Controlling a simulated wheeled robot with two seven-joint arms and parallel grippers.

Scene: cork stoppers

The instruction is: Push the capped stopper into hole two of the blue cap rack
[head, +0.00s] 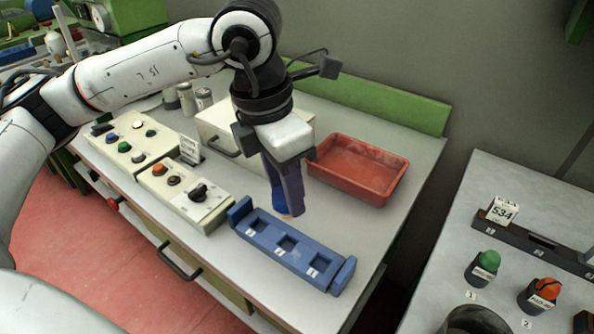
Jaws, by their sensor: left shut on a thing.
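The blue cap rack (270,256) lies on the grey worktop, with three square holes in a row and white number labels on its front. The middle hole, hole two (287,243), looks empty. My left gripper (287,200) points down just behind the rack and is shut on the capped stopper (279,203). Its blue cap shows beside the fingers, with a little tan cork at the lower end; the fingers hide the rest. The stopper appears to be above the rack's back side, outside the holes; its exact height I cannot tell. My right gripper is not in view.
A red tray (397,187) stands to the right, behind the rack. Cream button boxes (215,211) stand to the left. A second bench (446,232) at right holds a green stopper (490,260) and an orange one (547,288). The worktop right of the rack is clear.

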